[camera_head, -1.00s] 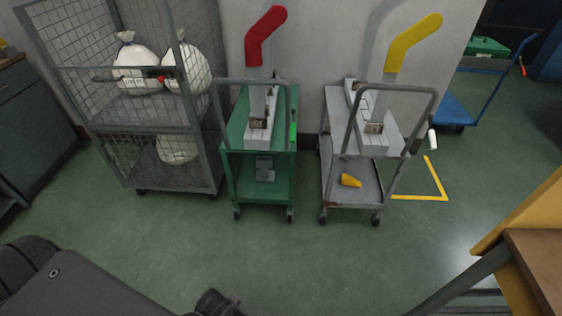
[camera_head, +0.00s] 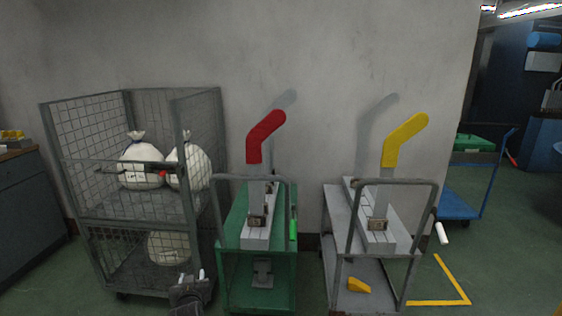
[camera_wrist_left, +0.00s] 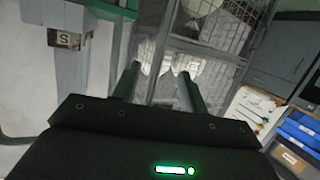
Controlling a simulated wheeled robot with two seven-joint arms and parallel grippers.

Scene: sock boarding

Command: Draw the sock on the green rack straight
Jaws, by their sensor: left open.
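The red sock (camera_head: 265,136) sits on an upright pale form on the green rack (camera_head: 236,213), its upper part bent to the right. It stands clear of the grippers. My left gripper (camera_head: 187,273) is at the bottom of the head view, left of the green rack and in front of the wire cage, pointing up. In the left wrist view its two fingers (camera_wrist_left: 158,76) are apart with nothing between them. The sock is not visible there; a pale post and base with an S label (camera_wrist_left: 66,39) show at left. My right gripper is not in view.
A grey cart (camera_head: 332,202) to the right carries a yellow sock (camera_head: 404,138) on a similar form, with a yellow piece (camera_head: 358,286) below. The wire cage (camera_head: 80,214) holds white sacks (camera_head: 140,168). A wall is close behind the carts. Floor is open at right.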

